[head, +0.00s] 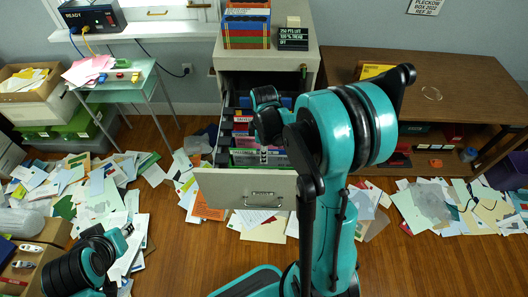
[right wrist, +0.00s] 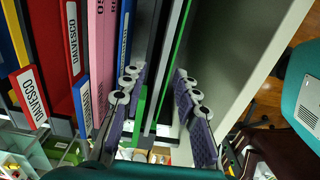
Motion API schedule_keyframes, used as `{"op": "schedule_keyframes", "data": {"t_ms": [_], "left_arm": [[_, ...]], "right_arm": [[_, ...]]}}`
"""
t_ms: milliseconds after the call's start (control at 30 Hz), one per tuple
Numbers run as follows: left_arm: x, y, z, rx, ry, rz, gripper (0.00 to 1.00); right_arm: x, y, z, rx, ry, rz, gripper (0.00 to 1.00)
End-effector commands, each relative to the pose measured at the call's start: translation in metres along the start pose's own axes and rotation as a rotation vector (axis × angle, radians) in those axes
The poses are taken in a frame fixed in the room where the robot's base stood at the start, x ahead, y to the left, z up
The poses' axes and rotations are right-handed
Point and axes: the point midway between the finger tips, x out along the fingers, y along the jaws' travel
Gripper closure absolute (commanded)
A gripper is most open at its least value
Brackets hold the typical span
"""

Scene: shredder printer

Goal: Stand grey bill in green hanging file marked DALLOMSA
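The open file drawer (head: 240,190) holds hanging files in several colours. In the right wrist view, a red file (right wrist: 62,45) has a tab reading roughly DAVVESCO, and pink and blue files stand beside it. My right gripper (right wrist: 160,100) reaches down into the drawer. Its fingers are apart, on either side of a thin grey edge (right wrist: 154,75) and a green file edge (right wrist: 176,50). I cannot tell whether the grey edge is the grey bill. No DALLOMSA tab is legible. In the head view my arm partly hides the drawer. My left gripper (head: 122,236) is at lower left, away from the drawer.
Loose papers (head: 95,200) cover the floor on both sides of the drawer. A brown desk (head: 440,90) stands at right and a small glass table (head: 115,80) at left. A coloured organiser (head: 246,28) stands on the cabinet top. The drawer's wall (right wrist: 240,50) is close beside my right fingers.

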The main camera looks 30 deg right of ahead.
Motion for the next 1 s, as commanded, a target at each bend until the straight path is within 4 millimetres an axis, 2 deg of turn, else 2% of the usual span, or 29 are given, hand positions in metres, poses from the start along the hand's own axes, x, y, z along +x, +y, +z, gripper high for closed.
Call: {"op": "schedule_keyframes", "data": {"t_ms": [233,333,800,1000], "left_arm": [[0.000,0.000,0.000,0.000,0.000,0.000,0.70],[0.000,0.000,0.000,0.000,0.000,0.000,0.70],[0.000,0.000,0.000,0.000,0.000,0.000,0.70],[0.000,0.000,0.000,0.000,0.000,0.000,0.70]], "right_arm": [[-0.001,0.000,0.000,0.000,0.000,0.000,0.70],[-0.008,0.000,0.000,0.000,0.000,0.000,0.70],[-0.101,0.000,0.000,0.000,0.000,0.000,0.70],[-0.118,0.000,0.000,0.000,0.000,0.000,0.70]]}}
